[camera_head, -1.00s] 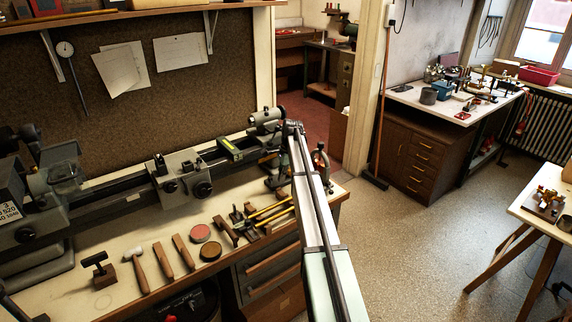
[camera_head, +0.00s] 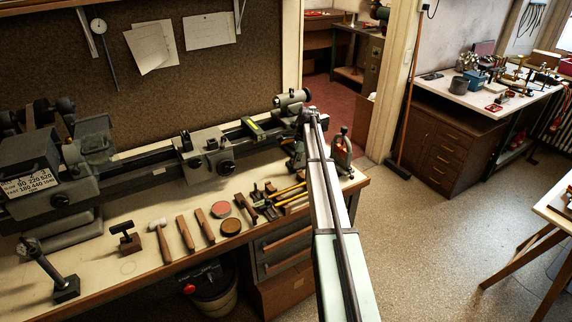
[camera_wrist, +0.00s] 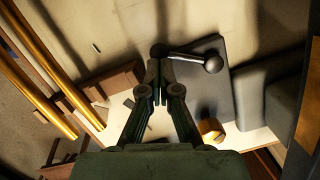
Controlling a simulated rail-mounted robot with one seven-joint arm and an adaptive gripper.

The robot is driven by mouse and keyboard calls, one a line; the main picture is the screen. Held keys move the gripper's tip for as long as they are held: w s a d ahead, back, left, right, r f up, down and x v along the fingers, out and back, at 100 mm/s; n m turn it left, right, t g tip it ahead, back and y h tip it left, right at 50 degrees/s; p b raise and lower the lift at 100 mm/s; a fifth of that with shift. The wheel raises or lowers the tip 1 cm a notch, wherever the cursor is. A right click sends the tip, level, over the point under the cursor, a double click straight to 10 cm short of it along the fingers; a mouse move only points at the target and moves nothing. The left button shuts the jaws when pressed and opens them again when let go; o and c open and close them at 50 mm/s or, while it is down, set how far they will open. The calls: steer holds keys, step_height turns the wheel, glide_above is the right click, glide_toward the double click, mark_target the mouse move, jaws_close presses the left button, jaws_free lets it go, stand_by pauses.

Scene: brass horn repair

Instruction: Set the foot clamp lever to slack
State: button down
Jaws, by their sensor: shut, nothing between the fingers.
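In the head view the lathe's right-end unit (camera_head: 292,98) stands at the end of the bed, close to my arm. The lever cannot be made out there.
Brass rods (camera_wrist: 35,70) lie left of my gripper, and a brass nut-like piece (camera_wrist: 210,130) sits at its right. On the bench are a hammer (camera_head: 160,240), wooden-handled tools and round tins (camera_head: 230,226). Floor right of the bench is open.

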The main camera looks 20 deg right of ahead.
steer(key=shift+a+f, duration=0.2)
steer(key=shift+a, duration=0.3)
steer(key=shift+d, duration=0.25)
